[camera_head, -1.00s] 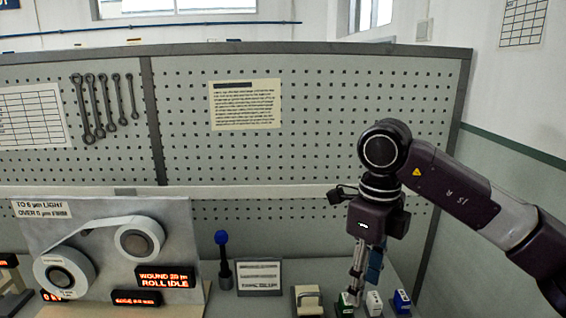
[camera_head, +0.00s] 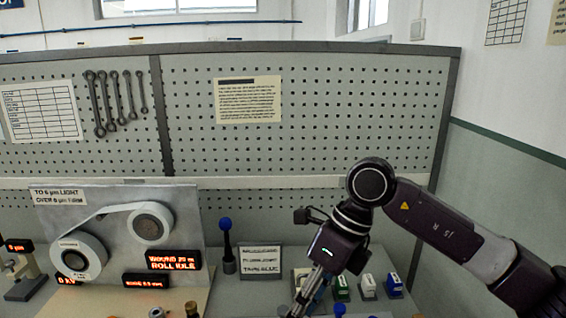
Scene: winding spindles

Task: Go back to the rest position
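My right gripper (camera_head: 300,300) hangs from the arm that comes in from the right. It points down and to the left over the bench, its fingertips close to the lower picture edge. A blue part shows beside its fingers; I cannot tell whether it belongs to the gripper or is held. Whether the fingers are open or shut does not show clearly. My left gripper is out of view.
The winding stand (camera_head: 190,220) with two white rolls is at left. A blue-topped post (camera_head: 226,245) and a sign (camera_head: 260,262) stand mid-bench. Green (camera_head: 341,288), white (camera_head: 367,286) and blue (camera_head: 394,285) blocks sit right of the gripper. A pegboard (camera_head: 300,140) closes the back.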

